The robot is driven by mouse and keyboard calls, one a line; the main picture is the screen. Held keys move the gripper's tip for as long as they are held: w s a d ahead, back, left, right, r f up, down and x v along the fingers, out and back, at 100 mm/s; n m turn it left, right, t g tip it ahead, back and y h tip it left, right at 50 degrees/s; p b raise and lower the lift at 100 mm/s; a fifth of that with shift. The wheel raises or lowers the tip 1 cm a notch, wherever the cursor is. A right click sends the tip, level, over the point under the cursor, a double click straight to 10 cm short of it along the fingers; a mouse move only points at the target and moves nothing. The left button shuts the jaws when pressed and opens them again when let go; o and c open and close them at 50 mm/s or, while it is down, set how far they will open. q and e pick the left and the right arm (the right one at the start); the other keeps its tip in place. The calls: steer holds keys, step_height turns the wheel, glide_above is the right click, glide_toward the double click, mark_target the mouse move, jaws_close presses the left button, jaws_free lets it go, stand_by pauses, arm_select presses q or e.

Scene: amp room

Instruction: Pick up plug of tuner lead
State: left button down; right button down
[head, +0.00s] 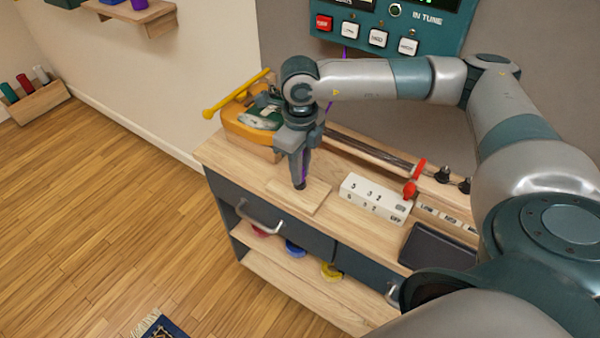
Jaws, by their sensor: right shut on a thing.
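My right gripper (299,182) points down over a small pale wooden block (314,201) on the bench top. Its fingers are shut on the plug of the tuner lead, which they mostly hide. A dark tip shows at the fingertips, close above or touching the block; I cannot tell which. The purple tuner lead (304,163) shows along the fingers and again beside the wrist. It runs up behind my right arm toward the green tuner panel (437,32) on the wall. My left gripper is not in view.
A yellow-orange tool holder (240,128) stands at the bench's back left. A white numbered power strip (375,197), red-ended bar (385,156), black knobs and dark tray (436,248) lie to the right. The bench (243,170) has a drawer handle and a lower shelf with coloured rolls.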

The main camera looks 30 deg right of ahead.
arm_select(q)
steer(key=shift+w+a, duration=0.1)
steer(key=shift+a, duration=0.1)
arm_select(e)
steer(key=shift+r, duration=0.1)
